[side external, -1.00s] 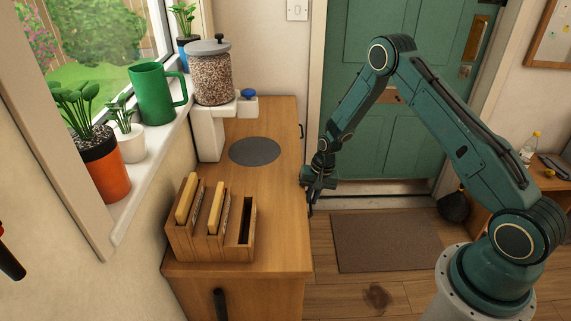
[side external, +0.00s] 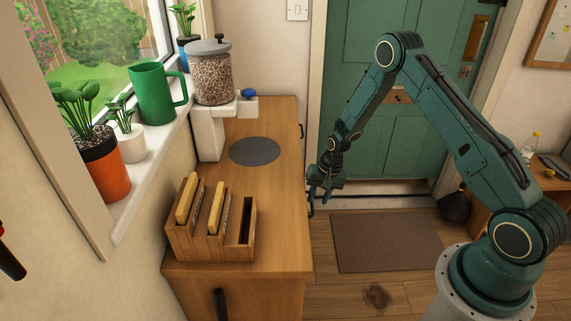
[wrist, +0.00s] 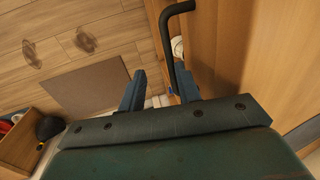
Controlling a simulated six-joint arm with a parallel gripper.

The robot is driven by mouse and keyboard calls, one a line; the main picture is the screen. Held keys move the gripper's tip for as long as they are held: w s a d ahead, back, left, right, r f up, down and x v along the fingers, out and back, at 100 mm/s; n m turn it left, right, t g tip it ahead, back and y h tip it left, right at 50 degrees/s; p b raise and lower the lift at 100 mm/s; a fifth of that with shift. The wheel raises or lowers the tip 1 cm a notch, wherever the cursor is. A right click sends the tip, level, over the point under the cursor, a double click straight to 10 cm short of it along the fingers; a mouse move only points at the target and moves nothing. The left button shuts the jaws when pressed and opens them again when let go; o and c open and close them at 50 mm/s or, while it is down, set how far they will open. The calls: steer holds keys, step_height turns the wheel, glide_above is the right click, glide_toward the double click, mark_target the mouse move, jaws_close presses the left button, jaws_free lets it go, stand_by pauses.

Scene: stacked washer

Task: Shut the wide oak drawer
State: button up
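The oak cabinet (side external: 280,215) stands along the wall in the side view, and its front faces right, toward my arm. A wooden front (wrist: 205,35) with a black bar handle (wrist: 168,42) shows at the right of the wrist view. I cannot tell how far the wide drawer stands out. My gripper (side external: 316,197) is beside the cabinet's right edge, pointing down. In the wrist view my gripper (wrist: 158,82) has its fingers apart and holds nothing. The handle appears between the fingers, nearer the right one; contact is unclear.
On the cabinet top are a wooden rack (side external: 210,240) with upright pieces and a grey disc (side external: 255,151). Another black handle (side external: 220,304) is on the near end. A brown mat (side external: 385,242) lies on the floor before a green door (side external: 405,130).

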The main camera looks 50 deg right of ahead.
steer(key=s+d, duration=1.4)
step_height(320, 180, up, 13)
steer(key=s+d, duration=0.2)
steer(key=w+a+r+n+h, duration=0.1)
steer(key=w+a+r+n, duration=0.1)
steer(key=a+r, duration=0.5)
steer(key=shift+a+r, duration=0.2)
steer(key=shift+r, duration=1.55)
steer(key=shift+w, duration=0.1)
steer(key=c, duration=0.6)
steer(key=shift+w+d+f+t, duration=0.15)
steer(key=shift+w+d+t, duration=0.05)
steer(key=shift+d+t, duration=0.1)
jaws_close()
steer(key=w+d+f+t, duration=0.2)
steer(key=d+f, duration=0.6)
steer(key=d, duration=0.2)
steer(key=w+d+f+t, duration=0.3)
steer(key=d+f, duration=0.5)
steer(key=d, duration=0.3)
steer(key=shift+w+m, duration=0.15)
steer(key=shift+m, duration=0.25)
